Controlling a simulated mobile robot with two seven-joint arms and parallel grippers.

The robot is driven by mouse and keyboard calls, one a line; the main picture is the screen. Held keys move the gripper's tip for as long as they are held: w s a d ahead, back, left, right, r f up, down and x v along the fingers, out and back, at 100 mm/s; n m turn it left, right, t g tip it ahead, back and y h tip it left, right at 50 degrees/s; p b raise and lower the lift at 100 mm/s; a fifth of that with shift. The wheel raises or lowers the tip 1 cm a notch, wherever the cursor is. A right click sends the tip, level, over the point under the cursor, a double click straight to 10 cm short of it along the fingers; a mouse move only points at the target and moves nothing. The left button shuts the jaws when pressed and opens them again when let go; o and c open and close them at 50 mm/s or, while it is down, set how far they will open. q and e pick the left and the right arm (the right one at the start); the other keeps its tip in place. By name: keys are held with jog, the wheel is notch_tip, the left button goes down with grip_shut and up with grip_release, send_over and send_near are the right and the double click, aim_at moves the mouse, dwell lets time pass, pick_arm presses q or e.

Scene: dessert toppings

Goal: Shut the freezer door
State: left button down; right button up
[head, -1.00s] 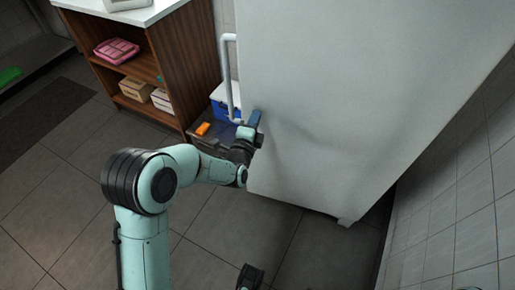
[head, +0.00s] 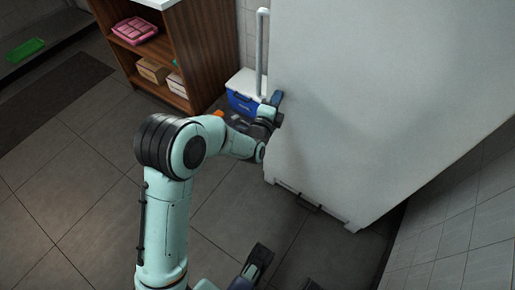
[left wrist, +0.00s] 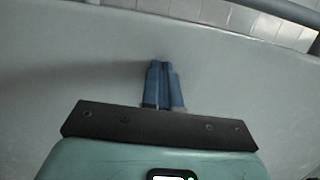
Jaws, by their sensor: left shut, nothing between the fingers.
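The freezer door (head: 380,90) is a large white panel filling the right of the head view. Its pale upright handle (head: 261,45) is at the left edge. I see no gap beside the door, but cannot tell whether it is fully shut. My left gripper (head: 277,98) is at the door's left edge, below the handle. In the left wrist view, its blue fingers (left wrist: 164,84) are together and empty, pointing at the pale door surface (left wrist: 80,60); whether they touch it is unclear. Dark and teal parts of mine show at the bottom of the head view; right fingers cannot be made out.
A wooden shelf (head: 192,45) with a pink container (head: 135,31) and boxes stands left of the freezer. A blue and white cooler (head: 243,92) sits behind my left gripper. A tiled wall (head: 455,225) is at the right. Floor at the left is open.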

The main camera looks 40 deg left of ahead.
pick_arm(q)
jog(key=p+v, duration=0.2)
jog(key=v, duration=1.1)
jog(key=shift+s, duration=0.15)
pick_arm(e)
jog(key=w+r+t, duration=0.1)
jog(key=w+r, duration=0.3)
jog(key=w, duration=0.1)
jog(key=shift+a, duration=0.35)
pick_arm(q)
jog(key=shift+d+r, duration=0.1)
